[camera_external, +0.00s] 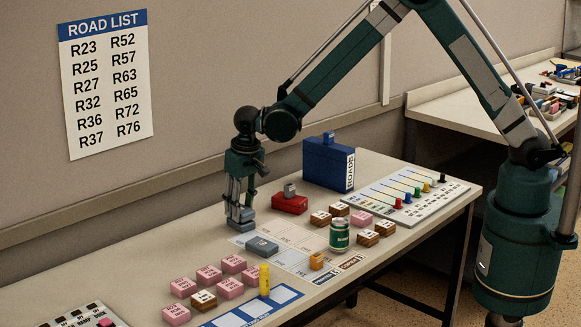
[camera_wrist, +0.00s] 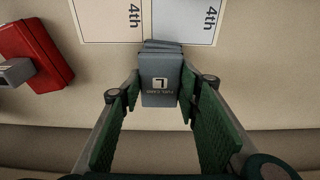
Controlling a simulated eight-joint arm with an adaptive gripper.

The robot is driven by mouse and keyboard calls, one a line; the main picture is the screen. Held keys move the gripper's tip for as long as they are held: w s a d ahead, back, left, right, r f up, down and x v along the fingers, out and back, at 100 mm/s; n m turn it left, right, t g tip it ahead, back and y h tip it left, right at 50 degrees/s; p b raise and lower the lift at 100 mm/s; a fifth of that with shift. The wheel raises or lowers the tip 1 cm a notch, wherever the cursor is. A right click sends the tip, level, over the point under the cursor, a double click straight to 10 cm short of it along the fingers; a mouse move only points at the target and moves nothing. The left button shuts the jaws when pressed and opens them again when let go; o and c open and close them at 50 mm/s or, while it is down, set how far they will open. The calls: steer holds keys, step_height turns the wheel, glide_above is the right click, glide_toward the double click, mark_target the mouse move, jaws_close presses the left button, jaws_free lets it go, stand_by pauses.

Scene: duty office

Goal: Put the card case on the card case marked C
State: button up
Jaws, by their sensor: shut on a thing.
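My gripper (camera_external: 240,219) points down over the table, beside the back-left edge of the printed sheet. In the wrist view its green finger pads stand on both sides of a grey card case (camera_wrist: 160,72), shut on it. The case has a white letter mark and small "FUEL CARD" print, seen upside down. Further layered grey edges (camera_wrist: 162,44) show at its far end; I cannot tell whether it rests on other cases. Another grey card case (camera_external: 262,246) lies on the sheet, to the right and nearer the camera; its mark is too small to read.
A red box with a grey top (camera_external: 289,202) stands close to the right of my gripper. A green can (camera_external: 339,234), brown and pink blocks, a blue binder (camera_external: 328,163) and a switch panel (camera_external: 410,200) are further right. A yellow figure (camera_external: 264,280) and pink blocks stand in front.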

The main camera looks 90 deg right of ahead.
mark_target(245, 210)
steer(key=shift+f, duration=0.3)
steer(key=shift+f, duration=0.15)
steer(key=o, duration=0.9)
step_height(245, 210, up, 12)
steer(key=s+a, duration=0.1)
steer(key=shift+s+a+p, duration=0.15)
steer(key=shift+p, duration=0.3)
stand_by(0.3)
